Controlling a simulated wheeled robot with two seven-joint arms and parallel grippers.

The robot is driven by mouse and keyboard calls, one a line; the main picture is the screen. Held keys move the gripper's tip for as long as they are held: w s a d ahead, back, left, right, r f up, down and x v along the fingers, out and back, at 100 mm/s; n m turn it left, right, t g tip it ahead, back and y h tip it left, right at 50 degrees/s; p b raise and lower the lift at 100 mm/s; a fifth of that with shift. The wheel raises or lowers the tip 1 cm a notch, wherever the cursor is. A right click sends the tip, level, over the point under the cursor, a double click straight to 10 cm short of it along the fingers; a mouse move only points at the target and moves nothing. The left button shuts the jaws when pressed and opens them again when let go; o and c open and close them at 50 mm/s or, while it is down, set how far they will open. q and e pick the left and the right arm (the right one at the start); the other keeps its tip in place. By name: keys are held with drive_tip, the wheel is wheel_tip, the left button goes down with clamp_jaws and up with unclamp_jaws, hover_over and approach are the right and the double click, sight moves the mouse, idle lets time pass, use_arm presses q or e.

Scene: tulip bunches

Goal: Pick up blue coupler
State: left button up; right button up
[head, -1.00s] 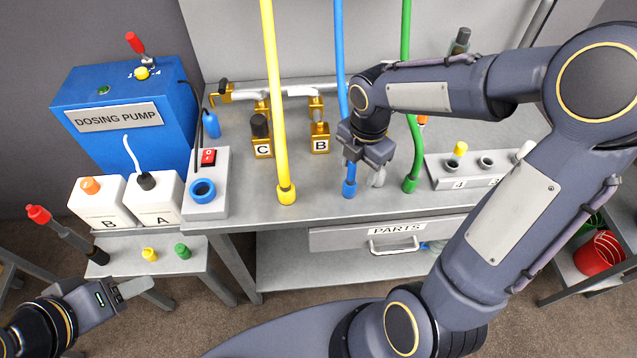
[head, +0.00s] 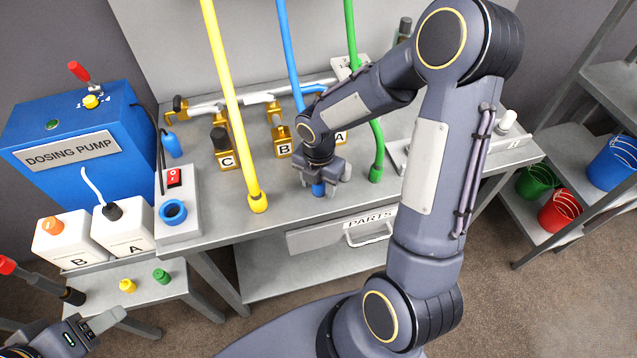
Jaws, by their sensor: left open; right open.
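The blue hose (head: 288,50) hangs from above, and the blue coupler (head: 318,190) at its lower end is near the front edge of the workbench. My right gripper (head: 322,184) is open at the coupler, its fingers pointing down and on either side of it in the picture. The gripper hides the coupler's upper part, and I cannot tell whether the fingers touch it. My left gripper (head: 108,322) is open and empty at the lower left, away from the bench.
A yellow hose (head: 225,90) hangs left of the blue one and a green hose (head: 352,55) right of it. Brass valves B (head: 283,140) and C (head: 226,150) stand behind. The PARTS drawer (head: 310,236) is below the bench edge. The blue dosing pump (head: 75,150) is at left.

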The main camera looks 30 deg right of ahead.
drive_tip(key=shift+c, duration=0.2)
drive_tip(key=c, duration=1)
